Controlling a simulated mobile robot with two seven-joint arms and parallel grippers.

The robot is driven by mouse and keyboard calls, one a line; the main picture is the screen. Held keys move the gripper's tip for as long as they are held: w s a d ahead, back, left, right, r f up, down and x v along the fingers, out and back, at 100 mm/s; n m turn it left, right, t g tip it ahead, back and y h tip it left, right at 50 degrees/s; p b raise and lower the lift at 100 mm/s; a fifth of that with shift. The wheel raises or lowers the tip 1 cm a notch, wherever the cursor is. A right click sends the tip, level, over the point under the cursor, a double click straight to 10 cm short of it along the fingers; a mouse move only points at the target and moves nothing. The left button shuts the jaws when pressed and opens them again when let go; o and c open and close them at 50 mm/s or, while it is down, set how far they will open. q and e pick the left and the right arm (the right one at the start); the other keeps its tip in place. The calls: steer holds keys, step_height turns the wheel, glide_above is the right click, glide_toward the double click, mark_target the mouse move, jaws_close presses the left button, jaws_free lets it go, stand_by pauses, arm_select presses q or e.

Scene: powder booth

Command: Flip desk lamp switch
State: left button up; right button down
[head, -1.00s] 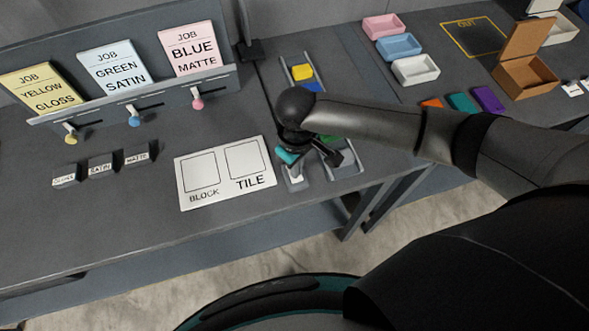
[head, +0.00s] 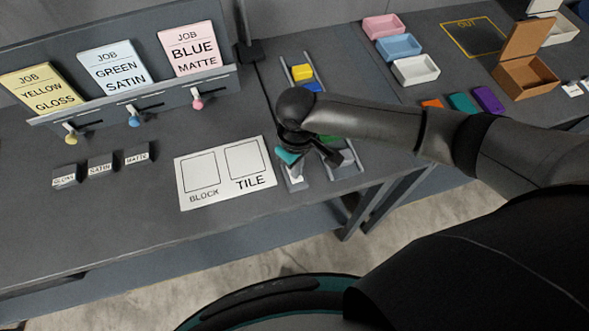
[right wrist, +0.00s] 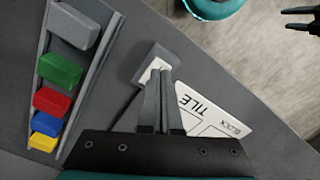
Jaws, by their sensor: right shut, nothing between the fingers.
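A small grey box with a white rocker switch (head: 297,176) sits near the front edge of the bench. In the right wrist view the grey switch box (right wrist: 147,53) lies directly under my fingertips. My right gripper (right wrist: 160,72) is shut and empty, its tips over the white rocker and hiding part of it. I cannot tell whether they touch it. In the head view my right arm covers most of this gripper. My left gripper (right wrist: 301,18) shows at the right wrist view's upper right edge, fingers apart. No lamp head is clearly visible.
A rack of coloured blocks (right wrist: 60,73) stands close beside the switch. The white BLOCK/TILE card (head: 225,173) lies on its other side. Job cards stand at the back left. Pink, blue and white trays (head: 415,70) and a brown box (head: 525,78) are at the right.

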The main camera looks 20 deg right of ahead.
steer(key=shift+f+b, duration=0.4)
steer(key=shift+f, duration=0.5)
stand_by(0.9)
step_height(320, 180, up, 5)
steer(key=p, duration=0.6)
steer(key=shift+f, duration=0.1)
steer(key=shift+r+p, duration=0.95)
steer(key=shift+r, duration=0.2)
